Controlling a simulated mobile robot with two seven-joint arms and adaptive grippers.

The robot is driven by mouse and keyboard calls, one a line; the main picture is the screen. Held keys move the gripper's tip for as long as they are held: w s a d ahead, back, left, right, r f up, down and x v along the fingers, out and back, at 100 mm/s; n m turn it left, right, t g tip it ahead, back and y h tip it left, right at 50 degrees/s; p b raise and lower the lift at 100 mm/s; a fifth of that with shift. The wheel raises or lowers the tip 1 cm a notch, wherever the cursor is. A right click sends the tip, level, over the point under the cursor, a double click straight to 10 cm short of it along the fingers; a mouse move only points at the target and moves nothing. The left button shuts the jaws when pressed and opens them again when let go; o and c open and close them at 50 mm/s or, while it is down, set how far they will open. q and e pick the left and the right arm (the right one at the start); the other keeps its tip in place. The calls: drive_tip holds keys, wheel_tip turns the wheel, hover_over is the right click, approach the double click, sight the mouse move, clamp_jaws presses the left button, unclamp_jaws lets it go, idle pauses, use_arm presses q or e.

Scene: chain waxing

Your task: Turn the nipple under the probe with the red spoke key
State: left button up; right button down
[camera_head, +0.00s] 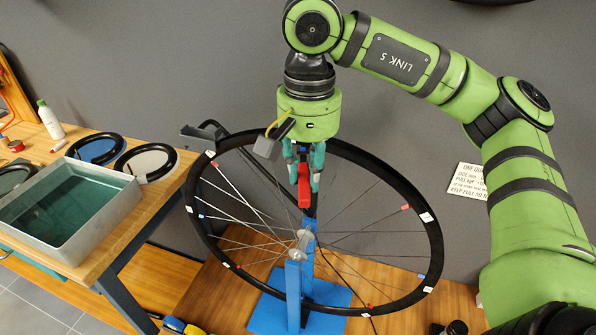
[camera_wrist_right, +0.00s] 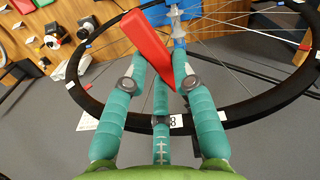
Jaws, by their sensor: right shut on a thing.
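A red spoke key (camera_head: 304,187) is gripped upright between the teal fingers of my right gripper (camera_head: 303,168), above the wheel hub and in front of the far rim. It also shows as a long, tilted red bar in the right wrist view (camera_wrist_right: 147,50). The black wheel rim (camera_head: 431,215) sits in a blue truing stand (camera_head: 293,290), with small red and blue nipples, one red nipple (camera_head: 405,207) on the right. A grey and black piece (camera_head: 203,133), perhaps the probe, stands by the upper left rim. I cannot tell whether the key touches a nipple. My left gripper is not in view.
On the left, a wooden bench (camera_head: 168,205) holds a metal tray (camera_head: 118,210) of teal liquid, round black-rimmed pads (camera_head: 146,162) and a white bottle (camera_head: 50,120). A printed sign (camera_head: 468,182) is on the grey wall. Spokes crowd the space inside the rim.

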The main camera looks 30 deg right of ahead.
drive_tip(key=s+d+n, duration=0.4)
drive_tip(key=s+n, duration=0.2)
drive_tip(key=s, duration=0.1)
drive_tip(key=shift+s+d, duration=0.35)
idle(1.4)
idle(0.4)
